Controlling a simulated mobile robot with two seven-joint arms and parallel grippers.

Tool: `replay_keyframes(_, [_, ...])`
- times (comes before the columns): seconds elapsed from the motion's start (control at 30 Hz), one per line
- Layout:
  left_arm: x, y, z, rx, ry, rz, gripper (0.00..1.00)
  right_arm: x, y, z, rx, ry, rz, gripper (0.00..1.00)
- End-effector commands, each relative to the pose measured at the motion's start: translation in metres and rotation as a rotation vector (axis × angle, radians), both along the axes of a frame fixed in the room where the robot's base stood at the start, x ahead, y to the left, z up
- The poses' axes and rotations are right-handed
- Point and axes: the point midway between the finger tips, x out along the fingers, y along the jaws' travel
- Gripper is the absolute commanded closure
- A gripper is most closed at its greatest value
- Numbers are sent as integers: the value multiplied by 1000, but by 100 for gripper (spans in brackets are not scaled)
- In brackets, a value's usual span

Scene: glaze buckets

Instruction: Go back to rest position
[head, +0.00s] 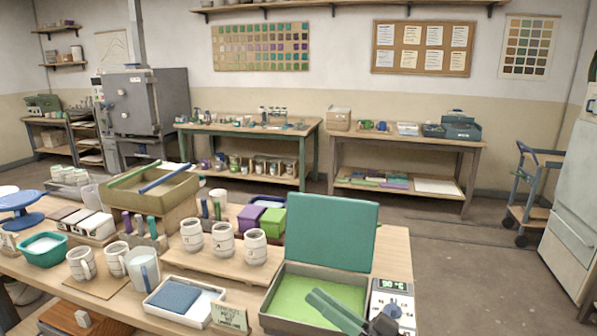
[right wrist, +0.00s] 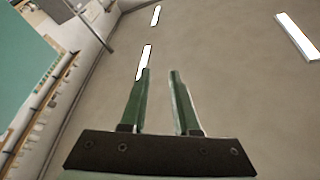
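My right gripper (head: 330,308) shows at the bottom of the head view, in front of the open green-lined case (head: 318,290). In the right wrist view its two green fingers (right wrist: 160,80) stand apart with nothing between them. The wrist camera faces the ceiling and a wall, so the fingers point upward or outward. My left gripper is not in the head view.
The floor (head: 470,270) right of the table is clear. A blue cart (head: 535,190) stands farther right.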

Motion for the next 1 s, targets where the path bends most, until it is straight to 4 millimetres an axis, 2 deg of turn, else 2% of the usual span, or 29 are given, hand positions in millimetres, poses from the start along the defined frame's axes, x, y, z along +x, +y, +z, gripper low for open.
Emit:
replay_keyframes(0.03, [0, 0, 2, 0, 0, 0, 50, -1, -5, -21, 1, 25, -87, 70])
replay_keyframes(0.17, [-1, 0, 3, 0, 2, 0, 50, -4, -26, -77, -78, 84, -322, 70])
replay_keyframes(0.27, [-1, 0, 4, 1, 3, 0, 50, -17, -46, -129, -194, 160, -477, 70])
replay_keyframes(0.37, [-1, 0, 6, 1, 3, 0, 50, -42, -66, -185, -350, 258, -593, 70])
replay_keyframes(0.4, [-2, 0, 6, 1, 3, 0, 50, -56, -75, -208, -422, 302, -626, 70])
replay_keyframes(0.47, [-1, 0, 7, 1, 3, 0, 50, -81, -86, -241, -536, 368, -660, 70])
replay_keyframes(0.5, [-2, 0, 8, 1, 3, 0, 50, -99, -94, -262, -610, 412, -671, 70])
replay_keyframes(0.6, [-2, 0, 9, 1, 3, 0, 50, -144, -109, -303, -781, 507, -666, 70])
replay_keyframes(0.7, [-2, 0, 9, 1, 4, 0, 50, -181, -118, -330, -904, 571, -636, 70])
replay_keyframes(0.8, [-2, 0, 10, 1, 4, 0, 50, -205, -124, -344, -975, 607, -608, 70])
replay_keyframes(0.9, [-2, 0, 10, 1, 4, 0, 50, -215, -126, -350, -1009, 620, -592, 70])
replay_keyframes(1.0, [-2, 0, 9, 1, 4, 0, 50, -216, -126, -351, -1015, 620, -590, 70])
